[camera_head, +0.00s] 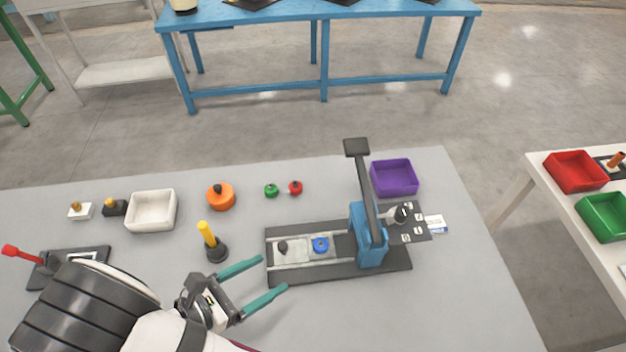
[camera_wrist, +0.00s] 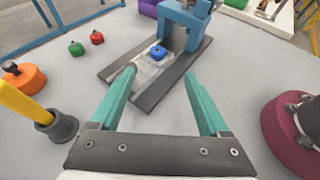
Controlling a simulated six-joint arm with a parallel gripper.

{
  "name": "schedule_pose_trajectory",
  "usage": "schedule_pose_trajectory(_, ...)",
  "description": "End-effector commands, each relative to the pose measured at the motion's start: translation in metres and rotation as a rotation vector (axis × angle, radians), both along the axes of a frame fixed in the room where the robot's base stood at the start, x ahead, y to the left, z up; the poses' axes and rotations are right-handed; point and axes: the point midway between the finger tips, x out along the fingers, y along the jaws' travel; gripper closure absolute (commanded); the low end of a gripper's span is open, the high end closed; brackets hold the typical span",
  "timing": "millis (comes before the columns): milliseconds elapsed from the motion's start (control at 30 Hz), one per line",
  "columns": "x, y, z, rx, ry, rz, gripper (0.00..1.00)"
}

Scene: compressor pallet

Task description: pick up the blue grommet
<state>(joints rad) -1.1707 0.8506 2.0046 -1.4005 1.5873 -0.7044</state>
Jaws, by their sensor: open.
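The blue grommet (camera_head: 320,244) is a small round ring-shaped piece. It sits on the light plate of the press fixture (camera_head: 340,262), left of the blue press frame. It also shows in the wrist view (camera_wrist: 157,52), ahead of and between my fingers in the picture. In the wrist view my gripper (camera_wrist: 160,85) shows both fingers spread apart.
A yellow-handled tool in a dark cup (camera_head: 213,245) stands close beside my gripper. An orange round piece (camera_head: 220,197), green knob (camera_head: 271,190), red knob (camera_head: 295,188), white bin (camera_head: 152,211) and purple bin (camera_head: 394,178) stand behind. The press lever (camera_head: 365,190) rises above the fixture.

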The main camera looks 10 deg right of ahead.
Motion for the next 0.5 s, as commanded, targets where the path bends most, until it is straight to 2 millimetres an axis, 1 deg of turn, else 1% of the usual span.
schedule_pose_trajectory(67,0.005,-0.002,-0.007,-0.022,0.007,0.031,0.21)
schedule_pose_trajectory(233,0.030,-0.040,-0.025,-0.023,0.009,0.026,0.21)
schedule_pose_trajectory(333,0.044,-0.059,-0.035,-0.020,0.010,0.026,0.21)
schedule_pose_trajectory(500,0.058,-0.076,-0.044,-0.018,0.006,0.027,0.21)
